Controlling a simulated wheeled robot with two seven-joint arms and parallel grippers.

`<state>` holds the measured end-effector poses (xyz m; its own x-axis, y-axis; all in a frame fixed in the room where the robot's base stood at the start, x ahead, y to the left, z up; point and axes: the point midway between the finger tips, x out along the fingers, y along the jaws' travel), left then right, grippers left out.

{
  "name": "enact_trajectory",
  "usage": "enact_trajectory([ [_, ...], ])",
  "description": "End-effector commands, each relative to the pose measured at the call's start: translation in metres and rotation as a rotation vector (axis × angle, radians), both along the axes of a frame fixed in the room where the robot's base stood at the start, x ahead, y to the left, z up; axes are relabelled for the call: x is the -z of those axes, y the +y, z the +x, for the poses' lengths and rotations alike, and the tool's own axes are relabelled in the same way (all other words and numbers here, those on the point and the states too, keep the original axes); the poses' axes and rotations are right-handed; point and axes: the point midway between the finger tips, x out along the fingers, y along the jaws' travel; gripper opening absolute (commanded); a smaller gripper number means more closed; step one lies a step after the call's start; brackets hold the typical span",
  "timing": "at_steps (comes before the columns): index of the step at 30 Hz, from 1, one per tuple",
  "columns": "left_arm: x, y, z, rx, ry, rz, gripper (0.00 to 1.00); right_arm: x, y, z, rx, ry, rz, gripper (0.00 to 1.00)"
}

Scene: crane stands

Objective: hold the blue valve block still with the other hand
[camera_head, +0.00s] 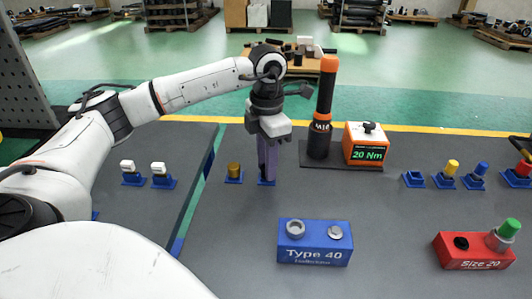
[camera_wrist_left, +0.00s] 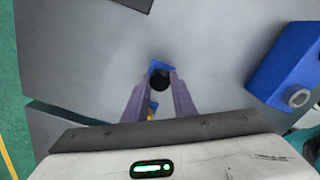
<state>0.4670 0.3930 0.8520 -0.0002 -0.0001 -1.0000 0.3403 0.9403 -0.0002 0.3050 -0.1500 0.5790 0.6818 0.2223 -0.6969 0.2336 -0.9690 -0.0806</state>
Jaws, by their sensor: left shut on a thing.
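The blue valve block (camera_head: 314,254), marked "Type 40", sits on the grey table at front centre. A grey ring and a grey cap are on its top. Part of the block also shows at the right of the left wrist view (camera_wrist_left: 283,62). My left gripper (camera_head: 267,178) points down behind and left of the block, apart from it. Its purple fingers (camera_wrist_left: 159,82) are shut on a small black round part (camera_wrist_left: 160,79) at a blue holder (camera_wrist_left: 157,66). My right gripper is not in view.
A red "Size 20" block (camera_head: 474,252) with a green-topped part stands at the right. An orange-and-black tool (camera_head: 325,100) and an orange "20 Nm" box (camera_head: 366,146) stand behind. Several small blue holders line the table. The table around the blue block is clear.

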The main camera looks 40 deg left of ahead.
Motion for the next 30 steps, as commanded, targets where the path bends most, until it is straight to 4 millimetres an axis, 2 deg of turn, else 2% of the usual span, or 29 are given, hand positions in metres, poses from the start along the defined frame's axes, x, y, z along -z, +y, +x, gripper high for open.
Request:
enact_trajectory([
  [24, -0.039, 0.0, 0.0, 0.0, 0.0, 0.0, 0.0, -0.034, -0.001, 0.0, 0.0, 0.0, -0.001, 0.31],
  [30, -0.039, 0.0, 0.0, 0.0, 0.0, 0.0, 0.0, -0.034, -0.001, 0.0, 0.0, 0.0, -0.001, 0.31],
])
